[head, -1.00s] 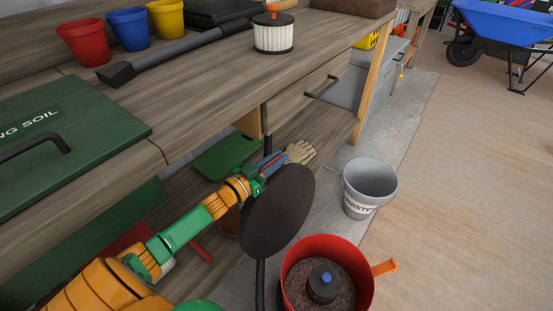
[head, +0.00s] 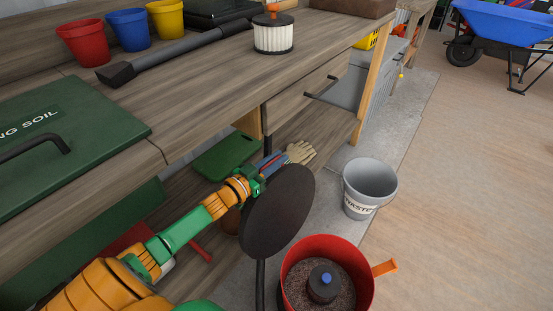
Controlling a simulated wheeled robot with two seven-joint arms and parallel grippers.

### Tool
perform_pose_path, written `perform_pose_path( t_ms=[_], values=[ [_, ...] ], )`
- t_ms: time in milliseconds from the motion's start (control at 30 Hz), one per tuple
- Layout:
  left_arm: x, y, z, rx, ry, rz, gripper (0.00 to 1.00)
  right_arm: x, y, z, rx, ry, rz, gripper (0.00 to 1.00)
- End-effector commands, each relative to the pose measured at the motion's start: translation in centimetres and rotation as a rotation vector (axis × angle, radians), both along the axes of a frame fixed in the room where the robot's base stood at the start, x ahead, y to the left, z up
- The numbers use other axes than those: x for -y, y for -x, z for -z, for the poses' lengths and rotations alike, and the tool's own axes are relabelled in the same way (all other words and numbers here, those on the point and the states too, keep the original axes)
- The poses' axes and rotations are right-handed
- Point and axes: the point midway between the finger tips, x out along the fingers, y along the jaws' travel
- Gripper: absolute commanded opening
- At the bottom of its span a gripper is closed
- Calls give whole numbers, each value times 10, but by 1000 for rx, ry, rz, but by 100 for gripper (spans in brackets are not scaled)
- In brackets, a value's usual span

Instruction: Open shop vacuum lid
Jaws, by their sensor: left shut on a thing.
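The shop vacuum is a red round tub (head: 365,287) at the bottom centre, with an orange tab on its right side. Its top is open, and I see brown debris and a dark cylinder with a blue cap inside. The lid (head: 277,212), a dark round disc, stands tilted nearly on edge up and left of the tub, apart from its rim. My left gripper (head: 258,183) is at the lid's upper left edge and is shut on it; the fingertips are partly hidden. A black hose or post runs down below the lid. My right gripper is not in view.
A wooden workbench (head: 200,97) fills the left and top, with a shelf below holding gloves (head: 299,152) and a green pad (head: 224,157). A grey waste bucket (head: 368,190) stands right of the lid. The floor at right is clear up to a blue wheelbarrow (head: 505,22).

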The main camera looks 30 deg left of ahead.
Motion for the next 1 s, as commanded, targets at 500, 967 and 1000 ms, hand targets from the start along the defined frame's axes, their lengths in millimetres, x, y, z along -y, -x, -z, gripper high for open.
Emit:
perform_pose_path(
  t_ms=[500, 967, 1000],
  values=[
    [1, 0, -2, 2, -5, -2, 0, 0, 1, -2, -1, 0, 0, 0],
    [69, 13, -10, 33, -191, -1, 0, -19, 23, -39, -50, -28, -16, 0],
    [69, 13, -10, 33, -195, -1, 0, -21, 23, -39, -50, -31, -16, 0]
  ],
)
